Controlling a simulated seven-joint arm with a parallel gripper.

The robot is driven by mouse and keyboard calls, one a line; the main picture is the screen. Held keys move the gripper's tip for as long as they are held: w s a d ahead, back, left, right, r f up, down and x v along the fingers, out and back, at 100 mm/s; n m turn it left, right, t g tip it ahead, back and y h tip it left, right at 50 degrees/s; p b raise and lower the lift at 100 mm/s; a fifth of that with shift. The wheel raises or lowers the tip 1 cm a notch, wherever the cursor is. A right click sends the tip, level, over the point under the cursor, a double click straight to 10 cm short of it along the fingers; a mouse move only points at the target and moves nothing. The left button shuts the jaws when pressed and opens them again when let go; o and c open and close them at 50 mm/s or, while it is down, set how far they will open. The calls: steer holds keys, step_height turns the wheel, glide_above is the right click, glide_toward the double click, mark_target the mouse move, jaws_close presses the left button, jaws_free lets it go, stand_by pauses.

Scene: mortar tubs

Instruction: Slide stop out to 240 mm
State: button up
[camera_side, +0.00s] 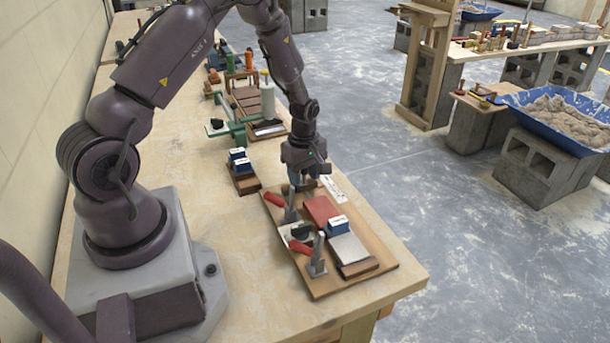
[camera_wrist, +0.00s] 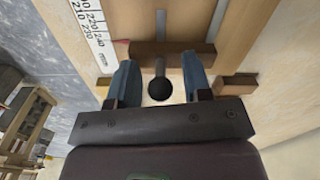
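The stop is a brown wooden block (camera_wrist: 172,48) with an upright pin and round black knob (camera_wrist: 160,89), in the wrist view. A thin red pointer (camera_wrist: 121,41) sits at its left end, beside a white scale (camera_wrist: 95,32) with printed numbers. The highest readable one looks like 240, close to the pointer; the exact reading is unclear. My gripper (camera_wrist: 160,82) has its two blue fingers on either side of the knob, with gaps visible. In the side view my gripper (camera_side: 303,184) is low over the jig board's far end, hiding the stop; the scale (camera_side: 333,188) lies beside it.
The jig board (camera_side: 328,287) carries a red plate (camera_side: 320,211), a grey plate (camera_side: 349,249), a blue-and-white block (camera_side: 337,225) and red-handled toggle clamps (camera_side: 316,258). Blue-and-white blocks (camera_side: 239,160) stand to the left. The bench front (camera_side: 260,300) is clear.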

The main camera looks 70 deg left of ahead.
step_height(320, 180, up, 13)
stand_by(0.8)
steer(key=s+d+r+m+t, duration=0.5)
steer(key=s+d+r+m, duration=1.1)
steer(key=m, duration=0.4)
step_height(320, 180, up, 3)
steer(key=shift+d+f+t, duration=0.1)
steer(key=shift+d+t, duration=0.2)
steer(key=shift+d, duration=0.55)
